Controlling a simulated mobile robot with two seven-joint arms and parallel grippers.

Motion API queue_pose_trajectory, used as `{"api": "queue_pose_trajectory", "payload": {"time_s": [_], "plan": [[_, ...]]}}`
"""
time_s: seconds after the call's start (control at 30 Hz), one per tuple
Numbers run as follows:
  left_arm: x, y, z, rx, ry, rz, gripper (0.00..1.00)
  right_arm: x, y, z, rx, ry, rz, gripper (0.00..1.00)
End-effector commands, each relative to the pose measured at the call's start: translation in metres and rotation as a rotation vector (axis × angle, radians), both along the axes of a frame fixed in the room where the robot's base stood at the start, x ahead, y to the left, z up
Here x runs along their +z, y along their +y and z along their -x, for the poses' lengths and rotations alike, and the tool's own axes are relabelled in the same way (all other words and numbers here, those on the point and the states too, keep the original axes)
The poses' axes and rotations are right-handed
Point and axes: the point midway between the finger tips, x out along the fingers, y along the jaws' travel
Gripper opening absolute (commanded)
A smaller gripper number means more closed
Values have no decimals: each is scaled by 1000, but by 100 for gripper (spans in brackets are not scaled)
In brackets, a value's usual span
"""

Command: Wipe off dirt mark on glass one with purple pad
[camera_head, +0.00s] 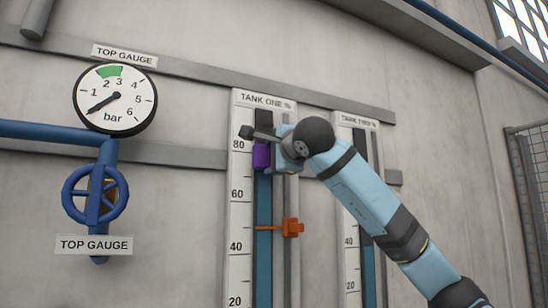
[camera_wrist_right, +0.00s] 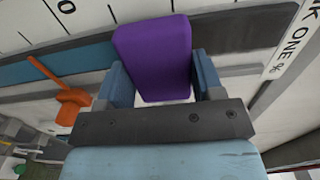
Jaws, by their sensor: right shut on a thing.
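The purple pad (camera_head: 261,157) is in my right gripper (camera_head: 281,155), in front of the upper part of glass one (camera_head: 264,215), the blue upright tube beside the TANK ONE % scale. In the right wrist view the pad (camera_wrist_right: 153,55) stands between the two blue fingers, which are shut on it. Glass one (camera_wrist_right: 60,66) runs behind it there as a blue-grey band. I cannot tell whether the pad touches the glass. No dirt mark shows; the pad and gripper cover part of the tube. My left gripper is not in view.
An orange pointer (camera_head: 291,228) reaches across glass one below the pad. A second tank scale (camera_head: 350,260) with its tube stands to the right. A round gauge (camera_head: 115,98) and a blue valve wheel (camera_head: 95,194) are on the wall at left.

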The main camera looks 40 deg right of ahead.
Motion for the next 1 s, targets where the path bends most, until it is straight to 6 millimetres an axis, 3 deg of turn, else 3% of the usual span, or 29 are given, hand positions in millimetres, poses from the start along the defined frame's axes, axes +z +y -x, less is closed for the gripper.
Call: {"api": "queue_pose_trajectory", "payload": {"time_s": [1.0], "plan": [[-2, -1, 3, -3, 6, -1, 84, 0, -5, -17, 0, 0, 0, 42]]}}
